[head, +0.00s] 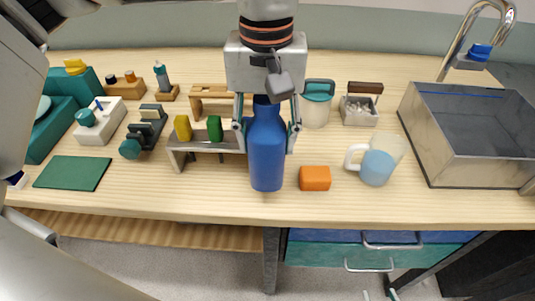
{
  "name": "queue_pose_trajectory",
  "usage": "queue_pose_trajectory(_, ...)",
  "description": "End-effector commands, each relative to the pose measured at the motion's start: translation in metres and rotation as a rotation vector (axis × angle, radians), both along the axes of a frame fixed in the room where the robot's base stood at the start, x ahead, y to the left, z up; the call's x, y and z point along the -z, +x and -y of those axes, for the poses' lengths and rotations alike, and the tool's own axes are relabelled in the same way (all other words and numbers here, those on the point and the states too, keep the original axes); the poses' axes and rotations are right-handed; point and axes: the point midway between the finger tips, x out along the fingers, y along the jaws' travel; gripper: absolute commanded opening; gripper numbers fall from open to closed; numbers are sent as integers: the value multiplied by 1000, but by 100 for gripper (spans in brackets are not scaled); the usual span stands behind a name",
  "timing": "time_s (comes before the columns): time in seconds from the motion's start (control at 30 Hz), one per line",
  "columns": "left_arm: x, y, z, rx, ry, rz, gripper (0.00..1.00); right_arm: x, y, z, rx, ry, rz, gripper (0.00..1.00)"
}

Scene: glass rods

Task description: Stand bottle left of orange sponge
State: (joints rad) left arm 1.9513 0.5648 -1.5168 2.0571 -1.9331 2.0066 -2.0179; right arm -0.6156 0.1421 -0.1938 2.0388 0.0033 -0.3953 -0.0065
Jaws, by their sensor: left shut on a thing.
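A blue bottle (266,150) is upright near the table's front edge, just left of the orange sponge (315,178), with a narrow gap between them. My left gripper (267,140) comes down from above and is shut on the bottle, one finger on each side. The gripper body hides the bottle's top. I cannot tell whether the bottle's base touches the table. The sponge lies flat on the wood. My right gripper (380,295) shows only its fingertips at the bottom edge, below the table; they are apart with nothing between them.
A grey stand (176,160) with a yellow and a green piece is close left of the bottle. A mug (378,165) stands right of the sponge, with a sink (460,150) beyond. A green mat (73,172) lies at left.

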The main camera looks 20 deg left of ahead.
Motion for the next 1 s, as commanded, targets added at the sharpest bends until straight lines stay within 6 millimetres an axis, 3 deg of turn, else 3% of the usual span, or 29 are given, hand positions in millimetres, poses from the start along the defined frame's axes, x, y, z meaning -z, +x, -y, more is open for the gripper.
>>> queue_pose_trajectory(0.17, 8, 0, 0, 0, -1, 1, 7, 3, -2, 0, 0, -2, -6, 40)
queue_pose_trajectory(0.43, 44, 0, 0, 1, 0, -1, 7, 13, -9, 1, -2, -7, -23, 40)
queue_pose_trajectory(0.83, 48, 0, 0, 0, 0, 2, 7, 13, -9, 0, -2, -7, -23, 40)
queue_pose_trajectory(0.87, 49, 0, 0, 0, 0, 1, 48, 13, -9, 0, -2, -7, -23, 40)
queue_pose_trajectory(0.9, 48, 0, 0, 0, 0, 1, 58, 13, -9, 0, -2, -7, -23, 40)
queue_pose_trajectory(0.93, 48, 0, 0, 0, 0, 1, 62, 12, -9, 0, -2, -7, -23, 40)
queue_pose_trajectory(1.0, 48, 0, 0, 0, 0, 1, 62, 12, -9, 0, -2, -7, -22, 40)
